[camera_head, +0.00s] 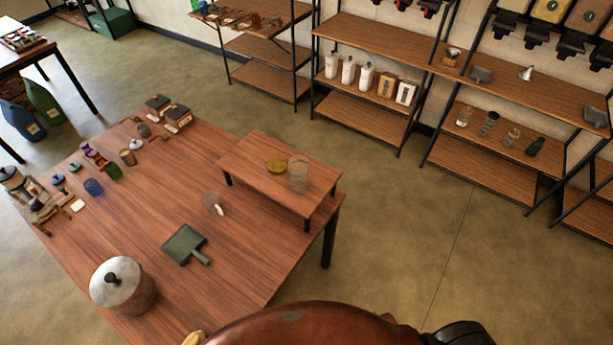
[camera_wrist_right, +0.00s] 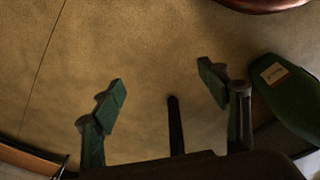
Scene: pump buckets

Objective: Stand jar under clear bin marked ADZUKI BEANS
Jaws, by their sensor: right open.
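A clear glass jar (camera_head: 299,176) stands upright on the small wooden riser (camera_head: 255,178) on the table, beside a round gold-brown lid (camera_head: 277,166). Clear bins with labels and dark spouts hang at the top right of the head view, one of them a tan-filled bin (camera_head: 551,9). The labels are too small to read, so I cannot tell which is ADZUKI BEANS. In the right wrist view my right gripper (camera_wrist_right: 163,92) is open and empty above bare floor, with the jar out of that view. My left gripper is not in view.
The wooden table (camera_head: 150,220) holds a lidded pot (camera_head: 122,284), a green scoop (camera_head: 186,245), a clear vessel (camera_head: 212,203) and several small items. Shelves (camera_head: 495,85) with jars and funnels stand along the wall. A green sack (camera_wrist_right: 288,98) is close right of my right gripper.

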